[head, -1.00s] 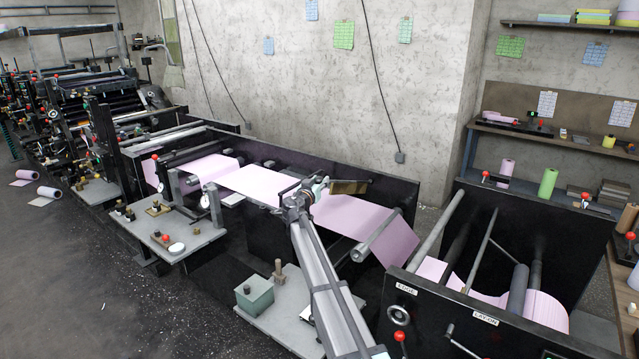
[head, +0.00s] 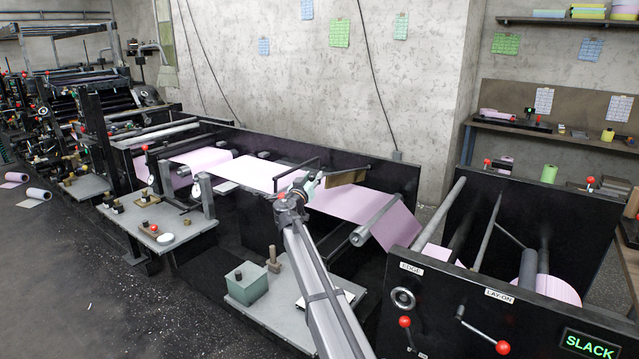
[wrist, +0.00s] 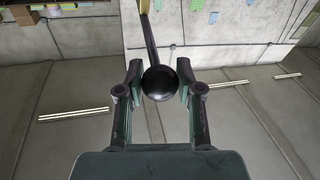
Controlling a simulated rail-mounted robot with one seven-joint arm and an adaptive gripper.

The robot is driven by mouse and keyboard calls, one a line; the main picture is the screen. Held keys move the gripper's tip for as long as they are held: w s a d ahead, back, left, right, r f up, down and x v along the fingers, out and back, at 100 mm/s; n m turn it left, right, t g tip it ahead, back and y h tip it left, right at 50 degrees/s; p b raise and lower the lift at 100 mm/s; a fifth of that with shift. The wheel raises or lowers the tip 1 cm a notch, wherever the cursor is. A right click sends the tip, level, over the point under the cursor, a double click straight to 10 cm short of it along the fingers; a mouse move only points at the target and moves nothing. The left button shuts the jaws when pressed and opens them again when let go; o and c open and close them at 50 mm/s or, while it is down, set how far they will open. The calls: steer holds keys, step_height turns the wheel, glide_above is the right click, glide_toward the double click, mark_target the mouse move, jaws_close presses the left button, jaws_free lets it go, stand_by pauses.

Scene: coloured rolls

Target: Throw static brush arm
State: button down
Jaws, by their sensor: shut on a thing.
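The static brush arm shows in the wrist view as a thin dark rod ending in a black ball knob (wrist: 160,84). My gripper (wrist: 160,90) is shut on this knob, one finger on each side. In the head view my gripper (head: 308,188) is over the pink web (head: 265,174), near the middle of the machine. A tan brush-like strip (head: 346,178) sits just right of it above the web. My gripper and arm hide the knob and part of the arm there.
The black side panel (head: 385,185) stands behind the web. A steel roller (head: 375,222) is to the right. Red-knobbed levers (head: 480,330) and a lit SLACK sign (head: 588,346) are at front right. A green box (head: 246,281) stands on a grey shelf in front.

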step_height(320, 180, down, 12)
steer(key=s+b, duration=0.1)
steer(key=b, duration=1.1)
steer(key=shift+a+r+b, duration=0.15)
steer(key=shift+a+b, duration=0.15)
steer(key=shift+b, duration=0.05)
steer(key=shift+s, duration=0.1)
steer(key=c, duration=0.7)
jaws_free()
steer(key=shift+f, duration=0.25)
steer(key=shift+c, duration=0.2)
steer(key=shift+r, duration=0.2)
steer(key=v, duration=1.2)
steer(key=shift+a, duration=0.1)
